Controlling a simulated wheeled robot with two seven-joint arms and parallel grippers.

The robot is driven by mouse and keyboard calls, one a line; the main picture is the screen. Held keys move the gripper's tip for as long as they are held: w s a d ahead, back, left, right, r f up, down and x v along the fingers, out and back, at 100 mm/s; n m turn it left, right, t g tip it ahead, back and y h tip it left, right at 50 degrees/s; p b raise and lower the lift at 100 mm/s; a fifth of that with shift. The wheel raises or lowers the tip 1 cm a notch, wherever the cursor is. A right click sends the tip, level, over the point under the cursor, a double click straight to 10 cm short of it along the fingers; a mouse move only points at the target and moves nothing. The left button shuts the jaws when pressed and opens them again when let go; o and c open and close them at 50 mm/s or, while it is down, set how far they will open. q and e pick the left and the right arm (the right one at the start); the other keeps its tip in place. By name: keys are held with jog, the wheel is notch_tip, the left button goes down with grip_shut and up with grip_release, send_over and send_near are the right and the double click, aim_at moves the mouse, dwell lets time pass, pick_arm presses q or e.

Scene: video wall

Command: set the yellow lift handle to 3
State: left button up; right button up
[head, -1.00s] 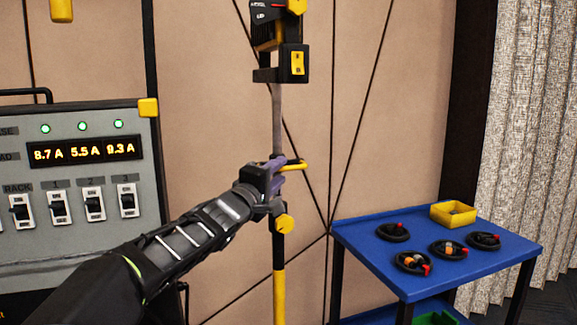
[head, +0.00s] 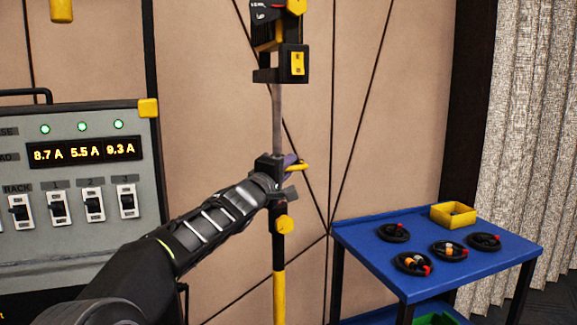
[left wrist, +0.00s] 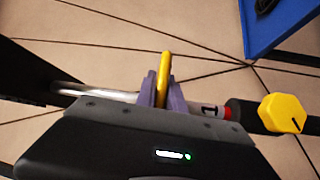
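The yellow lift handle (head: 297,166) sticks out to the right from an upright pole in the head view. My left gripper (head: 289,160) is at the handle, its purple fingers partly hidden behind the wrist and the pole's sleeve. In the left wrist view, the handle (left wrist: 165,68) stands between the two purple fingers of my left gripper (left wrist: 163,88), which appear closed on it. A white band with a dark "1" (left wrist: 210,110) shows beside the gripper. No 3 mark is readable on the pole. My right gripper is not in view.
A yellow knob (head: 284,224) sits lower on the pole. A black and yellow device (head: 292,62) tops it. A grey switch panel (head: 75,240) stands left. A blue cart (head: 380,260) with several black coiled items and a yellow bin (head: 453,214) stands right.

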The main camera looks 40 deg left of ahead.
pick_arm(q)
grip_shut()
jog(key=shift+f, duration=0.1)
dwell(0.8)
